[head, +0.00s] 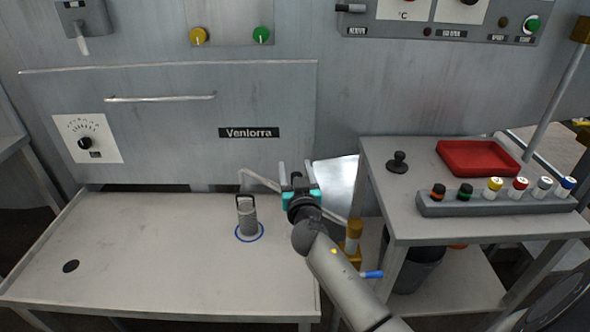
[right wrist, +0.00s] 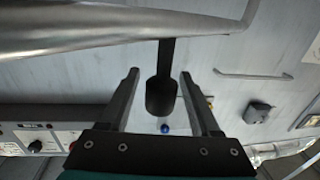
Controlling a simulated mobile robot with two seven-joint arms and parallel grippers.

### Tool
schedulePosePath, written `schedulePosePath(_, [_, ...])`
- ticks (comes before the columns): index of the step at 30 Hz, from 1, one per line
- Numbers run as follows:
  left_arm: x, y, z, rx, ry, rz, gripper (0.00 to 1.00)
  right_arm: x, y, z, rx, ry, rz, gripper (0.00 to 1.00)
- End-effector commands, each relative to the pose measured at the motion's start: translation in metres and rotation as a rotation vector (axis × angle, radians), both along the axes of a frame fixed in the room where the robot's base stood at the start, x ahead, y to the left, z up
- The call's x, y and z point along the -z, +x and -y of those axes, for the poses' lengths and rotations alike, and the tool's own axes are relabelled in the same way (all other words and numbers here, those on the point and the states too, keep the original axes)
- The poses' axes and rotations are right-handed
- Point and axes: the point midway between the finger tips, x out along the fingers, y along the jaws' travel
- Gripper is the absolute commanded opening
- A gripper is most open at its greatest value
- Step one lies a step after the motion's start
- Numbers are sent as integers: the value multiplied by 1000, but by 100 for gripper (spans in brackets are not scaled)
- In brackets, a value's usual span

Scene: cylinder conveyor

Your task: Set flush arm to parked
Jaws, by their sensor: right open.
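A bent metal pipe (head: 258,178), which looks like the flush arm, runs at the right end of the left bench and passes behind my right gripper. My right gripper (head: 296,178) is at this pipe, with teal parts on its body; its fingers partly hide the pipe. In the right wrist view, the right gripper (right wrist: 160,100) is open. A dark cylinder on a black stem (right wrist: 161,96) shows between its two fingers, with a gap on each side; I cannot tell its depth. A thick metal pipe (right wrist: 110,30) crosses the top left there. My left gripper is not in view.
A grey perforated cylinder with a handle (head: 247,218) stands in a blue ring on the left bench (head: 160,255). The right table holds a red tray (head: 478,158), a black knob (head: 398,162) and a rack (head: 500,203) of capped vials. A blue-ended lever (head: 372,274) is beside my forearm.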

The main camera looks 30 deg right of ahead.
Motion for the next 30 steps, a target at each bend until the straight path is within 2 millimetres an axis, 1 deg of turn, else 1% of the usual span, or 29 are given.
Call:
schedulePosePath(8, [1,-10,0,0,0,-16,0,0,1,0,-1,0,0,64])
schedulePosePath(17, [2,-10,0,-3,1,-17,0,0,1,0,0,0,0,30])
schedulePosePath(24, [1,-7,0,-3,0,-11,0,0,1,0,0,0,0,3])
schedulePosePath(25, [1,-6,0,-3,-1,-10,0,0,1,0,0,1,0,0])
schedulePosePath(30, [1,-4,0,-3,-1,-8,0,0,1,0,0,0,0,0])
